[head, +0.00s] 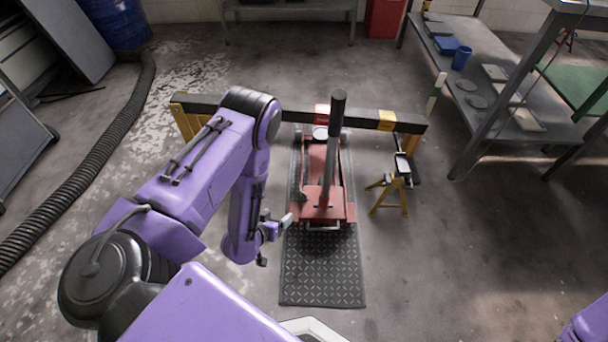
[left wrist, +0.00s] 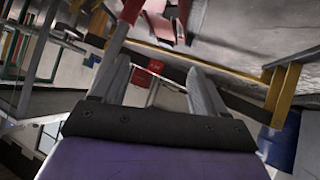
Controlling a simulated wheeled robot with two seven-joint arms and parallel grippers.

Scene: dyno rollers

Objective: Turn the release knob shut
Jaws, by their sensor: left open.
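A red floor jack (head: 312,165) stands on the floor with its long dark handle (head: 333,150) upright. I cannot make out the release knob clearly; it may lie near the handle's foot. My left gripper (head: 280,226) is just left of the jack's near end, apart from it as far as I can see. In the left wrist view its two grey fingers (left wrist: 157,72) are spread with nothing between them. Red parts of the jack (left wrist: 160,22) show at the top of that view, beyond the fingertips. My right gripper is out of view.
A black patterned mat (head: 322,268) lies under the jack's near end. A black and yellow beam (head: 365,118) crosses behind the handle. A small yellow stand (head: 388,193) is at the right. A grey workbench (head: 480,80) stands farther right. The floor in front right is clear.

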